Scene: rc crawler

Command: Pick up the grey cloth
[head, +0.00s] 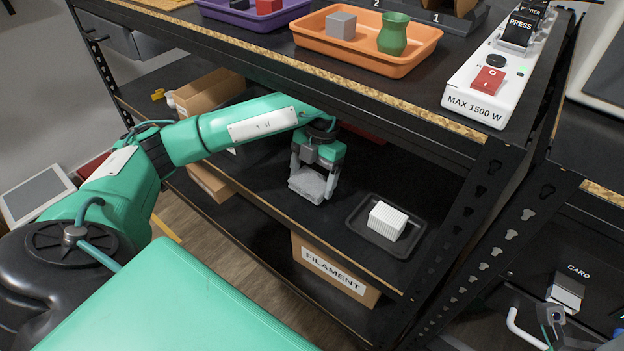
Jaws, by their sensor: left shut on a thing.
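The grey cloth (309,182) is a folded, light grey pad in the head view, on or just above the black middle shelf; I cannot tell if it touches the shelf. My left gripper (311,180) reaches in under the top shelf from the left, pointing down. It is shut on the grey cloth, with a finger at each side. The fingers hide part of the cloth's edges. My right gripper does not show.
A black tray (365,236) with a white ribbed block (386,221) lies right of the gripper. A cardboard box (208,92) stands behind the arm. A FILAMENT box (335,268) sits below. Black uprights bound the right side.

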